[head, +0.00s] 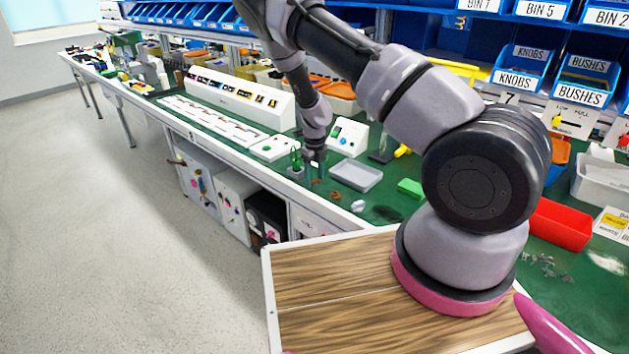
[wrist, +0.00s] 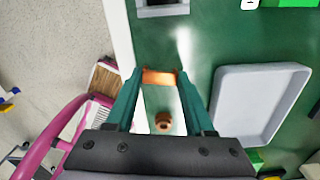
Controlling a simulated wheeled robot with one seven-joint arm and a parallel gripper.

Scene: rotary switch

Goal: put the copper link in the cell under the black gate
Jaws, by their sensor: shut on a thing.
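My gripper (head: 316,164) is over the green bench near its front edge. In the wrist view its two teal fingers (wrist: 160,78) are shut on a copper link (wrist: 160,76), which spans the gap between the tips. A second small copper-brown piece (wrist: 163,122) shows between the fingers and seems to lie on the bench, where it also shows in the head view (head: 335,196). A light holder with a dark opening (wrist: 163,7) is at the top of the wrist view. I cannot make out a black gate or its cell for sure.
A shallow grey tray (head: 355,174) lies right of my gripper and shows in the wrist view (wrist: 258,105). A white box with coloured knobs (head: 348,137) stands behind. A green block (head: 409,187) and a red bin (head: 562,224) are farther right.

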